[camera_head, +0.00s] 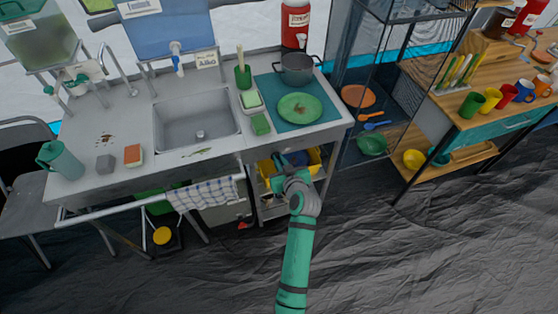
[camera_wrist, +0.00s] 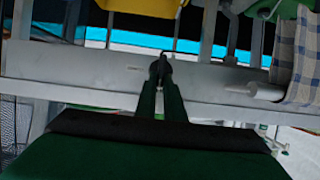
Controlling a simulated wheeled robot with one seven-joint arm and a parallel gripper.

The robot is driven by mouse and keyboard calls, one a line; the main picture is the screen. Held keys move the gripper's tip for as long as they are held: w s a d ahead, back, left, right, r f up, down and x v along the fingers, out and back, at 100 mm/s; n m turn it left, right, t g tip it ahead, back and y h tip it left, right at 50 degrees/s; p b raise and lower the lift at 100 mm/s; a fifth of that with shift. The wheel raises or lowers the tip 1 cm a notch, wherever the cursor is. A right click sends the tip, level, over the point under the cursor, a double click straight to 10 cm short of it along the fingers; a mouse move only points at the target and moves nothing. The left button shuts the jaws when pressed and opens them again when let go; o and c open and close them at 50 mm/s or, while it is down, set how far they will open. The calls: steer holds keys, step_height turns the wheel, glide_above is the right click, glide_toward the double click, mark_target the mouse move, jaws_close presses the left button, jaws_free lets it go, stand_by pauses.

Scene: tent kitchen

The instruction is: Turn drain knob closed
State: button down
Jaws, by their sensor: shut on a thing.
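My gripper (camera_head: 277,178) is at the front of the counter's open lower shelf, right of the hanging towel. In the wrist view its two dark fingers (camera_wrist: 161,72) are together, shut on a small dark thing in front of a grey metal bar. I cannot tell from the frames whether this thing is the drain knob, as the fingers cover most of it. No drain knob can be made out clearly elsewhere. The steel sink (camera_head: 190,122) is empty, with a round drain (camera_head: 200,134) in its floor.
A green plate (camera_head: 299,108) and a pot (camera_head: 297,69) are on the counter. The floor in front is clear.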

steer(key=shift+w+d+f+m+t+y, duration=0.1)
steer(key=shift+d+f+m+y, duration=0.3)
steer(key=shift+m+y, duration=1.35)
steer(key=shift+w+d+f+m+t+y, duration=0.1)
steer(key=shift+d+f+m+y, duration=0.5)
steer(key=shift+m, duration=2.1)
steer(key=shift+w+d+f+m+t+y, duration=0.1)
steer(key=shift+f+m+y, duration=0.15)
steer(key=shift+m+y, duration=1.6)
steer(key=shift+a+m+h, duration=0.1)
steer(key=shift+m+h, duration=0.3)
steer(key=shift+m, duration=0.1)
steer(key=c, duration=1.9)
jaws_free()
steer(key=shift+o, duration=0.2)
steer(key=v, duration=1.1)
